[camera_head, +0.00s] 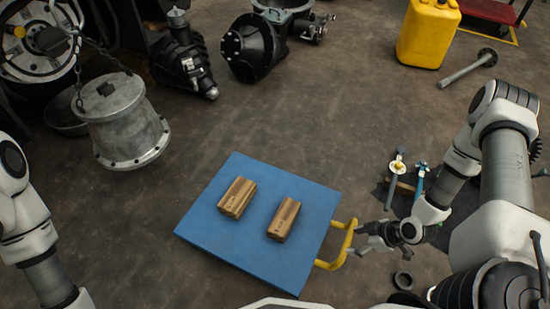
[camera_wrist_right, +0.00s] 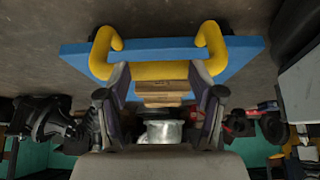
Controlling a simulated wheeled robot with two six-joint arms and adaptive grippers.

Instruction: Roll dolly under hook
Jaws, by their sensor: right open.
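The dolly (camera_head: 250,245) is a flat blue platform on the floor, with a yellow handle (camera_head: 348,243) on its right edge. Two brown blocks lie on it, one on the left (camera_head: 237,197) and one on the right (camera_head: 284,218). A grey metal drum (camera_head: 125,130) hangs on a chain (camera_head: 77,50) at upper left, apart from the dolly; I cannot make out a hook. My right gripper (camera_head: 363,238) is open at the handle. In the right wrist view its fingers (camera_wrist_right: 165,88) reach the handle bar (camera_wrist_right: 160,71); contact is unclear. My left gripper is out of view.
Dark machine parts (camera_head: 255,47) stand at the back. A yellow canister (camera_head: 428,33) and a metal rod (camera_head: 468,68) are at upper right. Small tools (camera_head: 398,165) and a dark ring (camera_head: 403,280) lie near my right arm. Floor between dolly and drum is clear.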

